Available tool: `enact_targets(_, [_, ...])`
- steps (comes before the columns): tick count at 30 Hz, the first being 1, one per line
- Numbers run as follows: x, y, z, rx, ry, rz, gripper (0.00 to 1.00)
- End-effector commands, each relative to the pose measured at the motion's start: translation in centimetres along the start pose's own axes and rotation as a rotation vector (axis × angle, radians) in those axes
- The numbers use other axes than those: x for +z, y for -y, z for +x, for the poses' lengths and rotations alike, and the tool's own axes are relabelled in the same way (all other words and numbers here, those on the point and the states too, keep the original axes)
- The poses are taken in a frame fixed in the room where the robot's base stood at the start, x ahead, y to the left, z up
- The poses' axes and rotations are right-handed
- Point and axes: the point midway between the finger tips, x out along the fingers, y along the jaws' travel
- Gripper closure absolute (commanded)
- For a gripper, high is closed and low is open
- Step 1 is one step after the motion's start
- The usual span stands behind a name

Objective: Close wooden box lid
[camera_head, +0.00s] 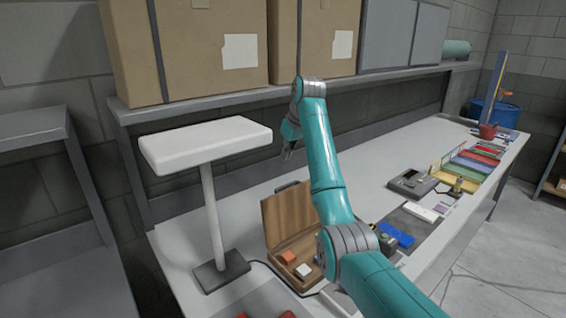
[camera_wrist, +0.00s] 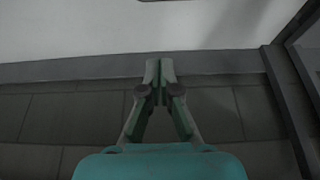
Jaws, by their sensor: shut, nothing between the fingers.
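The wooden box (camera_head: 293,262) stands on the workbench in the head view, left of my arm. Its lid (camera_head: 289,218) is raised and leans back, with a dark handle at its top edge. Small blocks, among them a red one and a white one, lie in the open box. My arm hides the box's right side. My gripper (camera_head: 289,154) is in the air above and behind the lid, apart from it. In the wrist view, my gripper (camera_wrist: 160,73) is shut with its fingertips together and nothing between them. The box is not in the wrist view.
A white lamp-like panel on a post (camera_head: 206,145) stands left of the box. A shelf with cardboard boxes (camera_head: 185,45) hangs behind my arm. A grey device (camera_head: 412,184), a blue item (camera_head: 396,234) and coloured trays (camera_head: 478,158) lie to the right.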

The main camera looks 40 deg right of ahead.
Motion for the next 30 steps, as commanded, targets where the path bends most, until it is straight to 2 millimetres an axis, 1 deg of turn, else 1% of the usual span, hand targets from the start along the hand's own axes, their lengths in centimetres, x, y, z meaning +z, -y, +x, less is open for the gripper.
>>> enact_targets(1, [0.1,0.0,0.8,-0.001,0.003,0.000,1.00])
enact_targets(9, [0.1,0.1,5.4,-0.002,0.003,0.000,1.00])
enact_targets(18, [0.1,0.1,9.3,-0.002,0.002,-0.001,1.00])
enact_targets(30, [3.1,0.0,8.1,0.000,0.000,0.000,1.00])
